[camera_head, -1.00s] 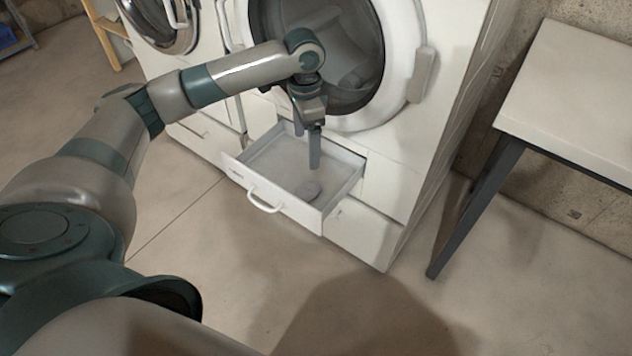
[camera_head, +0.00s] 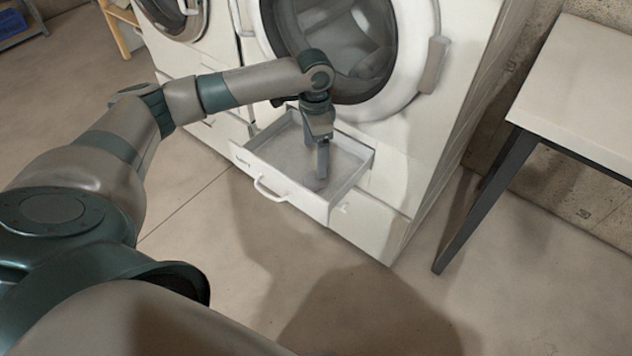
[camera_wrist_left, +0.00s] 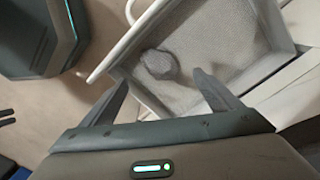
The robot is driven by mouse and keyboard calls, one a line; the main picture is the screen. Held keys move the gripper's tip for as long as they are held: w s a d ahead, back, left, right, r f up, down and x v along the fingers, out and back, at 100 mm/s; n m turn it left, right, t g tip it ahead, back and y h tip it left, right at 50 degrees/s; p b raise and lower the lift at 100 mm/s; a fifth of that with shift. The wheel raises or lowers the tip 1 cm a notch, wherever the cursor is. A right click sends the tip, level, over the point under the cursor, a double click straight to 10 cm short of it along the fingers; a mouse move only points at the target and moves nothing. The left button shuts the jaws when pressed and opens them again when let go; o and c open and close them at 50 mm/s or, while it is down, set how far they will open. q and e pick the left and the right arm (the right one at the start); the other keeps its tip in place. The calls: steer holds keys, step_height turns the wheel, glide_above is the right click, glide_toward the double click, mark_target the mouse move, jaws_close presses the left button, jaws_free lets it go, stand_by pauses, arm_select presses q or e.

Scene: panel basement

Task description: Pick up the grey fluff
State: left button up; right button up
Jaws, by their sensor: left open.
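The grey fluff (camera_wrist_left: 158,64) is a small rounded clump lying on the floor of the pulled-out white drawer (camera_head: 302,196), near the drawer's front corner. The drawer's mesh-like grey floor also shows in the left wrist view (camera_wrist_left: 220,45). My left gripper (camera_head: 322,172) points down into the drawer, open and empty. In the left wrist view its two fingertips (camera_wrist_left: 161,76) are spread wide, with the fluff showing between and just beyond them. In the head view the finger mostly hides the fluff. My right gripper is in neither view.
The drawer's low walls surround the fluff, and a white handle (camera_head: 268,189) sticks out in front. A washing machine (camera_head: 400,190) with a round door rises behind it. A pale table (camera_head: 580,85) with dark legs stands at the right. The floor in front is clear.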

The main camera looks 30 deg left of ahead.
arm_select(q)
glide_above(315, 177)
step_height(315, 177, down, 4)
steer(key=shift+f, duration=0.1)
steer(key=shift+f+b, duration=0.3)
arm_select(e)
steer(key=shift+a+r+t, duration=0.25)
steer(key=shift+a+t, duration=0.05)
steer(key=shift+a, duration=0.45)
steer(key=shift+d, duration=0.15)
arm_select(q)
steer(key=shift+f, duration=0.25)
step_height(315, 177, down, 4)
steer(key=shift+r+b, duration=0.1)
steer(key=shift+b, duration=0.4)
steer(key=shift+f, duration=0.45)
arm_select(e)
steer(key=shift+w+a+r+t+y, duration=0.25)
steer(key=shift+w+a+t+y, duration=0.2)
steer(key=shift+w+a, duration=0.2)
